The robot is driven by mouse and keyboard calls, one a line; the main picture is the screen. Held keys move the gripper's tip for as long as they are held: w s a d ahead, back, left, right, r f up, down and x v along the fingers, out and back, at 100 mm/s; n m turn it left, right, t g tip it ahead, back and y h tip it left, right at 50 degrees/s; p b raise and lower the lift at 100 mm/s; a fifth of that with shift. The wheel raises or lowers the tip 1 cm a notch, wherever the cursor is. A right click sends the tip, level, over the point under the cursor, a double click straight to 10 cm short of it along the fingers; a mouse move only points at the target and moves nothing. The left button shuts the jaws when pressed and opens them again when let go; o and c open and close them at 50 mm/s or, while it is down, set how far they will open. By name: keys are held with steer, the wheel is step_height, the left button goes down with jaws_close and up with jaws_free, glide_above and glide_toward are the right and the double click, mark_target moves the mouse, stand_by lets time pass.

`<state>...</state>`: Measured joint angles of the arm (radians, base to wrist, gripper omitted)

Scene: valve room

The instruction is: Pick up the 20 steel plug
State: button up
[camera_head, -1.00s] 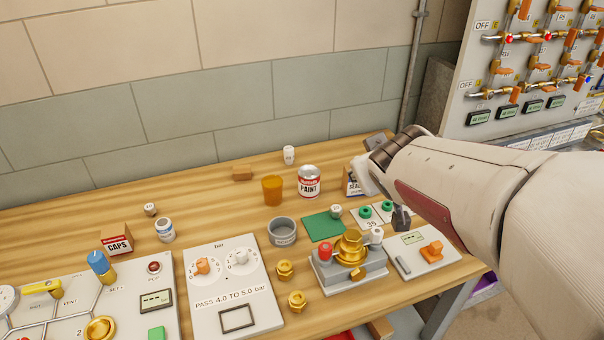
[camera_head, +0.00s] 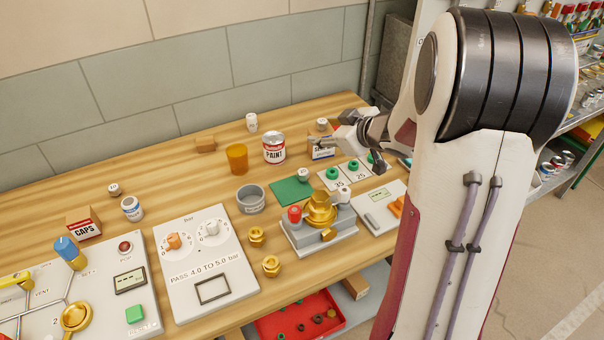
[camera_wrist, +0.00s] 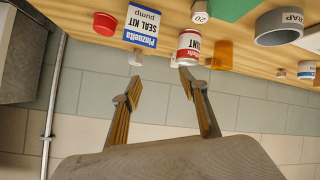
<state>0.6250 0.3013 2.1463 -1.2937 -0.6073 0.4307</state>
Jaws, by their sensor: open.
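A small pale cylindrical plug (camera_head: 303,174) stands at the back corner of the green mat (camera_head: 290,192). In the wrist view this plug (camera_wrist: 200,12) is at the top edge and its marking seems to read 20. A similar light plug (camera_head: 322,124) shows at the seal kit box (camera_head: 320,146); in the wrist view that plug (camera_wrist: 135,57) is just beyond the box, its marking unreadable. My gripper (camera_head: 328,133) is beside the seal kit box, pointing left. In the wrist view my gripper (camera_wrist: 158,78) is open and empty, its fingers apart.
The paint can (camera_head: 274,148), orange cup (camera_head: 237,158) and grey tin (camera_head: 250,199) stand left of my gripper. The brass fixture (camera_head: 320,210) is in front of the mat. A red cap (camera_wrist: 105,24) is beside the seal kit box.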

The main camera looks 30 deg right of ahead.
mark_target(304, 171)
steer(key=s+f+y, duration=0.1)
steer(key=f, duration=0.1)
steer(key=s+a+f+n+y, duration=0.1)
steer(key=f+y, duration=0.1)
steer(key=f, duration=0.1)
steer(key=s+f+g+y, duration=0.1)
steer(key=f, duration=0.2)
steer(key=shift+a+f+y, duration=0.15)
steer(key=shift+y, duration=0.25)
steer(key=shift+s+a+f+n+y, duration=0.3)
steer(key=shift+s+f+y, duration=0.2)
steer(key=shift+s+f, duration=0.2)
steer(key=shift+x, duration=1.3)
steer(key=shift+w, duration=0.15)
steer(key=shift+x, duration=2.5)
steer(key=shift+w+r, duration=0.1)
steer(key=shift+r, duration=0.05)
jaws_close()
